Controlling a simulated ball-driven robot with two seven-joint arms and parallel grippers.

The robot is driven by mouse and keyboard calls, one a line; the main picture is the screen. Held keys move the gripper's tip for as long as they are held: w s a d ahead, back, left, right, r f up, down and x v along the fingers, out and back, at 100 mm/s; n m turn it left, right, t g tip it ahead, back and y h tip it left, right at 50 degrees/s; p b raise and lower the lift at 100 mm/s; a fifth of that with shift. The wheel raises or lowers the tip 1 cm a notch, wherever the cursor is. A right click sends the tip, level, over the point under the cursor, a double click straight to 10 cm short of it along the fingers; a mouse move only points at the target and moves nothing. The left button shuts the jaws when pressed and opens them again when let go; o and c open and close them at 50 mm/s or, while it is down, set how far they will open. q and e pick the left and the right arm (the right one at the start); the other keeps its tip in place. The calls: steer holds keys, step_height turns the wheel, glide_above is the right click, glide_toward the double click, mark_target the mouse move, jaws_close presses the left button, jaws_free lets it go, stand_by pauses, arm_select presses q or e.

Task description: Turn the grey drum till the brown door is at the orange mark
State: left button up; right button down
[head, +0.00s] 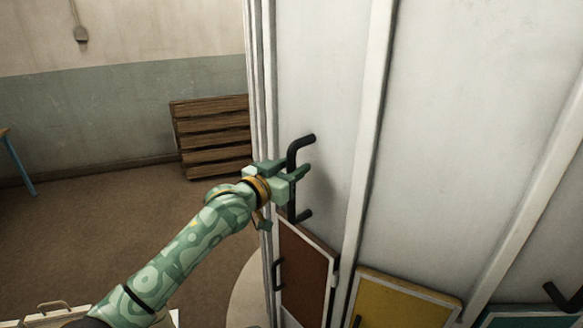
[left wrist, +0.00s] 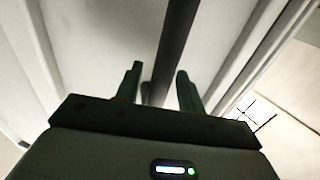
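The grey drum (head: 430,130) fills the right of the head view, a tall pale wall with upright ribs. The brown door (head: 305,278) is low on its left side, with a small black handle. A black bar handle (head: 302,142) stands on the drum above the brown door. My left gripper (head: 291,172) is at this handle. In the left wrist view its two fingers (left wrist: 160,88) are apart, with the dark handle bar (left wrist: 174,45) between them and gaps beside it. No orange mark shows. My right gripper is out of view.
A yellow door (head: 405,303) and a teal door (head: 515,317) are right of the brown one. Another black handle (head: 563,297) is at the lower right. Wooden pallets (head: 212,135) lean by the back wall. Brown floor (head: 110,215) left of the drum is mostly clear.

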arm_select(q)
jaws_close()
stand_by(1.4)
